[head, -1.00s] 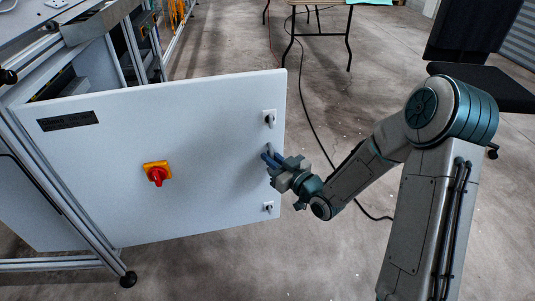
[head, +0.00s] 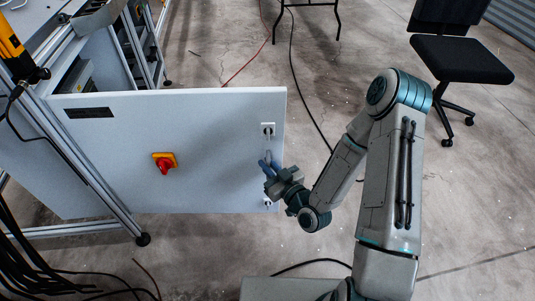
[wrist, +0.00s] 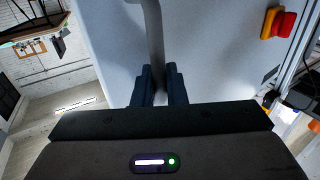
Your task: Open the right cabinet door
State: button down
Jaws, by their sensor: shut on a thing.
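The right cabinet door (head: 110,165) is a white panel that stands swung out from the cabinet frame, with its free edge on the right. It carries a red rotary switch on a yellow plate (head: 164,163). A grey handle (head: 268,142) is near the free edge; it also shows in the wrist view (wrist: 153,35). My gripper (head: 266,164) is at the handle's lower part. In the wrist view its two dark fingers (wrist: 159,85) are closed around the handle bar. The fingers hide the part they grip.
The metal cabinet frame (head: 95,185) stands at the left, with black cables (head: 30,255) on the floor at lower left. A black office chair (head: 460,60) stands at upper right. A dark cable (head: 305,95) crosses the floor beyond the door. Bare floor lies to the right.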

jog(key=shift+s+p, duration=0.3)
jog(key=shift+s, duration=0.2)
jog(key=c, duration=1.8)
grip_release()
jog(key=shift+c, duration=0.2)
jog(key=p+v, duration=0.6)
jog(key=v, duration=0.6)
